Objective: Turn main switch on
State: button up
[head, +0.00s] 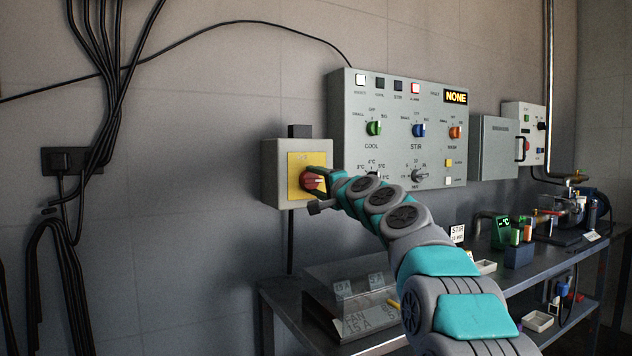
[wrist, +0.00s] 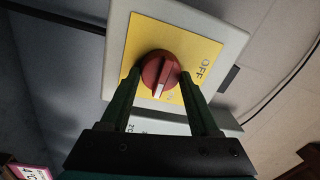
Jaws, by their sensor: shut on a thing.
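The main switch is a red rotary knob (head: 311,183) on a yellow plate (head: 296,168) of a grey wall box (head: 272,176). In the wrist view the knob (wrist: 158,70) sits between the two fingers of my gripper (wrist: 160,76), which is shut on it. The knob's white pointer mark faces down toward my gripper's base. The word OFF (wrist: 205,67) on the yellow plate (wrist: 146,38) is to the right of the knob, and the pointer is not on it. Another label beside the pointer is too blurred to read.
A grey control panel (head: 394,112) with coloured knobs and a display reading NONE (head: 456,97) is right of the switch box. A metal bench (head: 380,345) with a clear sloped cover and small items stands below. Black cables (head: 110,70) hang at left.

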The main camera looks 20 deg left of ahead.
dwell(0.4)
jog(key=o, duration=1.4)
jog(key=shift+c, duration=0.2)
jog(key=b+v, duration=0.3)
jog(key=v, duration=0.4)
jog(key=shift+s+d+b, duration=0.25)
jog(key=shift+d+b, duration=0.1)
jog(key=shift+b, duration=0.05)
jog(key=shift+f, duration=0.1)
